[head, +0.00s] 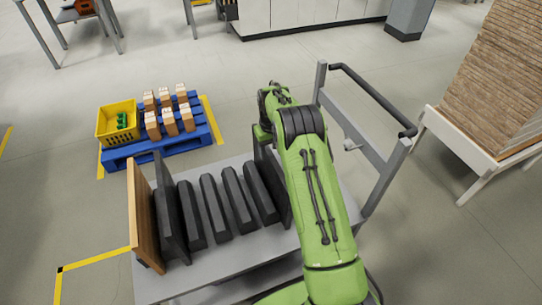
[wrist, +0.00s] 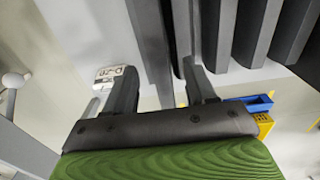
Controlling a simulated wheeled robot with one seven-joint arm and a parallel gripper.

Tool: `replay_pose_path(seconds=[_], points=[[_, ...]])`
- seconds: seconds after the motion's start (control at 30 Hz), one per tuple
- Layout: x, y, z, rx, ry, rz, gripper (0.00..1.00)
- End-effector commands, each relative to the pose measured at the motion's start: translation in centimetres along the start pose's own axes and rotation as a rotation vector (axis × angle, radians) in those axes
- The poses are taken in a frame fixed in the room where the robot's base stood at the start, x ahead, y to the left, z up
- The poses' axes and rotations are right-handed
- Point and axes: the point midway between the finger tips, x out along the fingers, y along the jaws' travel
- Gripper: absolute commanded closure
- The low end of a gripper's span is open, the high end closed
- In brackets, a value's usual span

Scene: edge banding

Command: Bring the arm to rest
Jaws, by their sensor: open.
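My green arm (head: 318,190) reaches forward over the right part of a grey cart (head: 215,275). Dark upright dividers (wrist: 215,30) of the cart's rack lie beyond the fingertips there. Whether a finger touches a divider cannot be told. In the head view the gripper is hidden behind the arm.
A wooden panel (head: 143,215) stands at the cart's left end, beside several dark dividers (head: 213,203). The cart's handle frame (head: 375,98) rises right of the arm. A blue pallet (head: 160,148) with a yellow crate (head: 117,121) and small boxes lies beyond. Stacked boards (head: 505,75) stand right.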

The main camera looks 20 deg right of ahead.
Motion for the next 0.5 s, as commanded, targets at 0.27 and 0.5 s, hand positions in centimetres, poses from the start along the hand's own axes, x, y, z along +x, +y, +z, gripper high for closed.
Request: replay_pose_path(seconds=[0.27, 0.5], points=[[-8.5, 0.0, -0.1, 0.000, 0.005, 0.001, 0.44], [-11.7, 0.0, -0.1, 0.001, 0.003, 0.001, 0.44]])
